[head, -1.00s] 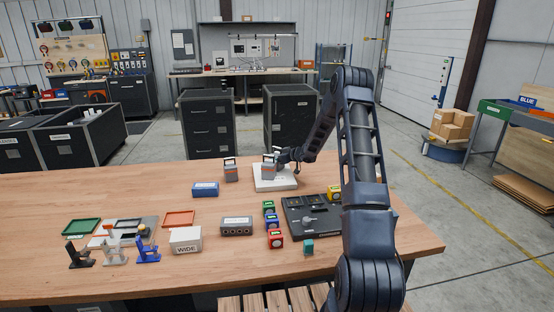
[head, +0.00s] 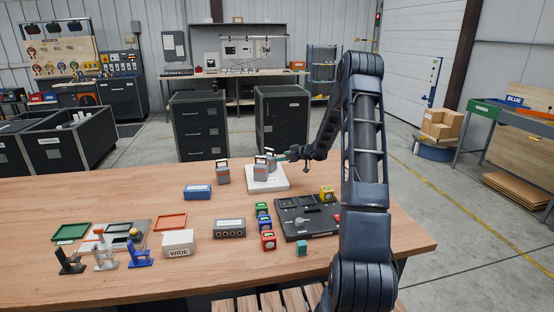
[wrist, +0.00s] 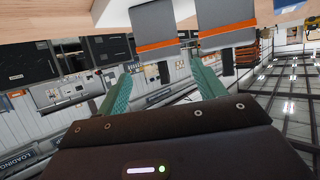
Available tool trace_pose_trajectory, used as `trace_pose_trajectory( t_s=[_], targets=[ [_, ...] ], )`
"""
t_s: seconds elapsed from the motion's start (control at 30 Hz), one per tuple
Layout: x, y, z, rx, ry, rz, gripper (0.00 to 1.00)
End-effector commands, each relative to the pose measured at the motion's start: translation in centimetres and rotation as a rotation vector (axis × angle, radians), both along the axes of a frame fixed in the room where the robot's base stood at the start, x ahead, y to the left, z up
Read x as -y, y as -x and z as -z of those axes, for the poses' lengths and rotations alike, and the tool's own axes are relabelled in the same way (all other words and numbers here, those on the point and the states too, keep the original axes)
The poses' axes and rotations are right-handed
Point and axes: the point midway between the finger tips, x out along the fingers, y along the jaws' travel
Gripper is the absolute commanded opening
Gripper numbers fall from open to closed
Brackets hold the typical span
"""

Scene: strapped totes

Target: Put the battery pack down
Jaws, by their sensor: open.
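A grey battery pack (head: 260,172) with a dark handle stands upright on a white pad (head: 281,184) on the workbench. It also shows, upside down and with an orange band, in the wrist view (wrist: 153,42). A second, similar pack (head: 222,174) stands on the bare wood to its left, and shows in the wrist view (wrist: 226,28). My gripper (head: 281,157) is just right of the first pack, near handle height. In the wrist view its teal fingers (wrist: 160,72) are spread apart with nothing gripped; the first pack stands beyond the tips.
A black panel (head: 308,220) with a yellow block (head: 327,193) is at the right. A blue box (head: 197,192), a grey socket box (head: 229,228), a white WIDE box (head: 179,243) and several coloured blocks stand in front. Bare wood lies left of the packs.

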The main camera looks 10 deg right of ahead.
Motion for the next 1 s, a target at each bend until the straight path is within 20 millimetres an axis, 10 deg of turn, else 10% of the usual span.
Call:
trace_pose_trajectory(
  t_s=[0.37,0.67,1.0],
  targets=[
    [1.4,1.4,-2.6,0.011,0.039,0.045,0.69],
    [2.9,3.5,-10.9,0.037,0.212,0.271,0.69],
    [4.9,10.3,-19.0,-0.006,0.356,0.53,0.69]
  ],
)
